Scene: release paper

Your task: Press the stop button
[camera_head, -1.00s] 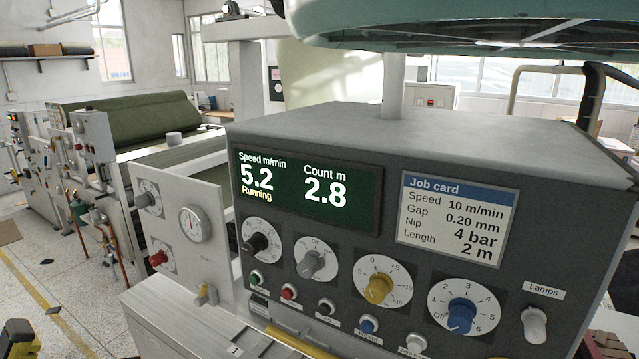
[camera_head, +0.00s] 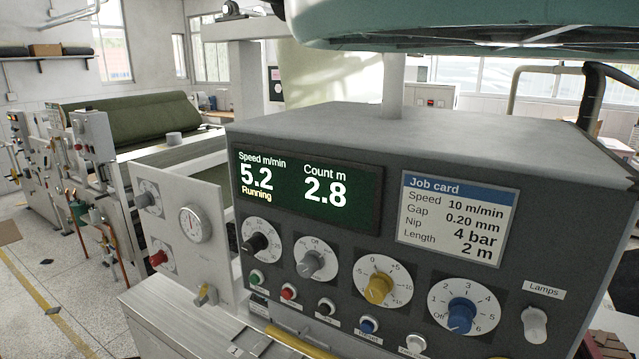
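The control console (camera_head: 300,128) fills the right half of the head view. Along the lower edge of its front panel sits a row of small buttons. The red button (camera_head: 289,292) is second from the left, with a label under it too small to read. A green button (camera_head: 257,277) is to its left and a black button (camera_head: 326,307) to its right. The display (camera_head: 305,190) reads speed 5.2 m/min, "Running", count 2.8 m. My gripper is not recognisable in this view, and nothing touches the red button.
Several dials and a blue button (camera_head: 368,324) surround the button row. A job card (camera_head: 458,220) is on the panel's right. A side panel with a pressure gauge (camera_head: 195,224) stands left of the console. Open floor (camera_head: 40,285) lies at the lower left.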

